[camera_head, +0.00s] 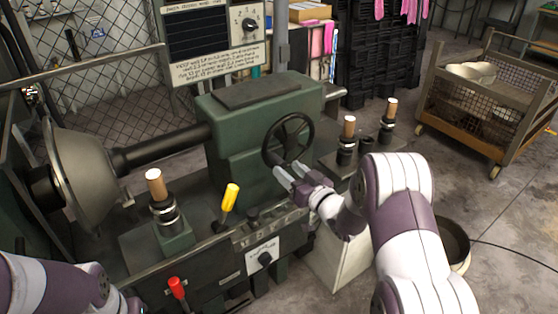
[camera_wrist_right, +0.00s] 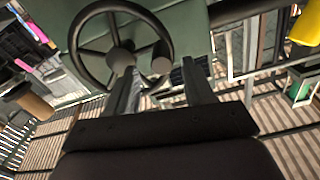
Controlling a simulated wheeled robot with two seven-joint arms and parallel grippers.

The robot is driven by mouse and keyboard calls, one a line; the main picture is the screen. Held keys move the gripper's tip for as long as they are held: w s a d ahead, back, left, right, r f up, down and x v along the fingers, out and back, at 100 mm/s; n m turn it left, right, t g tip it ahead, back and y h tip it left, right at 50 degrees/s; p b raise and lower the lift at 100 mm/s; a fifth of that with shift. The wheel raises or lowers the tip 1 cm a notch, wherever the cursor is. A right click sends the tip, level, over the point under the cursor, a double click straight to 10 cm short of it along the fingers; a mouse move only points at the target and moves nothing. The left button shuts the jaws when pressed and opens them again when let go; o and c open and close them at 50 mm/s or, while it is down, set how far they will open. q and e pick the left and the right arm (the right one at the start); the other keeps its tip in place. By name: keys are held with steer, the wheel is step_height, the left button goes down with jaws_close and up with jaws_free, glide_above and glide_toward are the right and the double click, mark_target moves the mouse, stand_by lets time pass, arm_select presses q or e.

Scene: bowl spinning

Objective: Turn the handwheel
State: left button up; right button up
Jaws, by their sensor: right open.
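The handwheel (camera_head: 287,139) is a dark spoked ring on the end of the green lathe tailstock (camera_head: 235,130). My right gripper (camera_head: 287,172) is at the wheel's lower rim in the head view, with its two fingers apart. In the right wrist view, the handwheel (camera_wrist_right: 120,50) is beyond the fingertips, with a hub in its middle and a round knob (camera_wrist_right: 161,58) near its right rim. My open right gripper (camera_wrist_right: 163,68) has the knob between or just beyond its fingertips; contact cannot be told. My left arm shows at the lower left, but its gripper cannot be made out.
A metal bowl (camera_head: 90,175) is on the spindle at left. A yellow-handled lever (camera_head: 230,197), a red-handled lever (camera_head: 177,288) and a wooden-topped post (camera_head: 156,186) stand on the machine. More wooden-topped posts (camera_head: 348,128) stand right of the wheel. A wheeled cart (camera_head: 480,117) stands far right.

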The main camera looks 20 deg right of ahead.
mark_target(283, 165)
steer(key=x, duration=0.5)
steer(key=shift+w+a, duration=0.15)
jaws_close()
steer(key=shift+r, duration=0.2)
